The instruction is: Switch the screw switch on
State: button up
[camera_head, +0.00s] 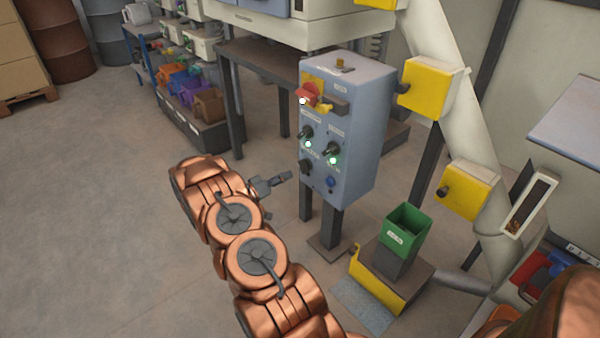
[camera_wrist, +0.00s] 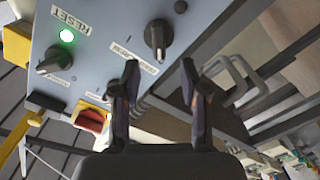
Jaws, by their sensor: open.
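The grey-blue control box (camera_head: 350,120) stands on legs and carries several dark rotary knobs. Their labels are too small to read for certain, so I cannot tell which is the screw switch. The upper left knob (camera_head: 305,132) and the right knob (camera_head: 331,149) each have a lit green lamp below. The lower left knob (camera_head: 305,167) shows no lamp. My gripper (camera_head: 287,176) is open and empty, just left of the box front. In the wrist view my gripper (camera_wrist: 160,85) has its fingers apart, close to a labelled knob (camera_wrist: 158,38); another knob (camera_wrist: 55,60) sits beside a green lamp.
A red-and-yellow switch (camera_head: 307,93) sits high on the box, with a blue button (camera_head: 331,182) low down. A green bin (camera_head: 405,232) stands to the right, near yellow boxes (camera_head: 425,88) on a pipe. The floor left of the box is open.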

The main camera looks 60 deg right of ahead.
aim_at(300, 168)
jog(key=shift+b+x, duration=0.55)
jog(key=shift+x, duration=3.35)
jog(key=shift+s, duration=0.1)
grip_shut()
